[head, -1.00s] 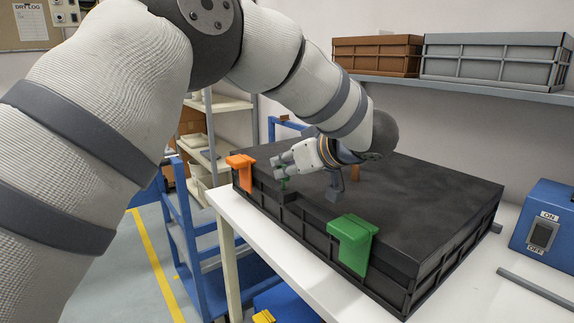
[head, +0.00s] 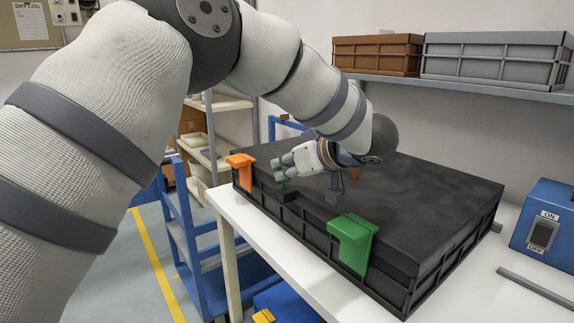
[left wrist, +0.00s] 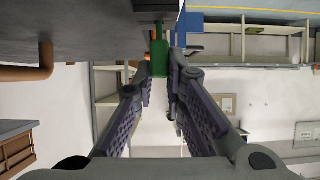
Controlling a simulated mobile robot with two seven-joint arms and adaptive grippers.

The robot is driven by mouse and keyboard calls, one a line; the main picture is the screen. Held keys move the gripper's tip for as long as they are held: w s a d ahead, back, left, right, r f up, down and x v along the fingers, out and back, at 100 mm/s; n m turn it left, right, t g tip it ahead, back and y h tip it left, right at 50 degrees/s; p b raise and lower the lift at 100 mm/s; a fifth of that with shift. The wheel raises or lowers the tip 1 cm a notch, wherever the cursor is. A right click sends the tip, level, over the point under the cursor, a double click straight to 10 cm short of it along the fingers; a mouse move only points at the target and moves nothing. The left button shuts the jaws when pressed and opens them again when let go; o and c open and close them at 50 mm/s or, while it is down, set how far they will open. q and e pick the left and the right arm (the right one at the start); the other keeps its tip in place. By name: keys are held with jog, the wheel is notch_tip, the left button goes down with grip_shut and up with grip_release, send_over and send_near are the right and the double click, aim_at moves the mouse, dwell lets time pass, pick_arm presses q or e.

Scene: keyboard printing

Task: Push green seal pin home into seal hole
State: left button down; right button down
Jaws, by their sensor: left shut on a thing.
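The green seal pin (head: 284,184) stands at the front edge of the black lidded case, above a small dark block (head: 289,196). The seal hole itself is hidden, so I cannot tell how deep the pin sits. My right gripper is not in view.
The black case (head: 420,205) lies on a white table (head: 310,283). An orange clip (head: 241,162) and a green clip (head: 352,240) sit on its front edge. A grey upright piece (head: 334,190) stands close to my gripper. A blue switch box (head: 543,222) is at the right.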

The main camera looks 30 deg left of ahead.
pick_arm(q)
jog(key=shift+f, duration=0.95)
jog(key=c, duration=1.6)
grip_release()
jog(key=shift+o, duration=0.2)
jog(key=shift+r, duration=3.1)
jog(key=shift+d, duration=0.1)
jog(key=v, duration=1.1)
jog(key=shift+d+r, duration=0.2)
jog(key=shift+d, duration=0.1)
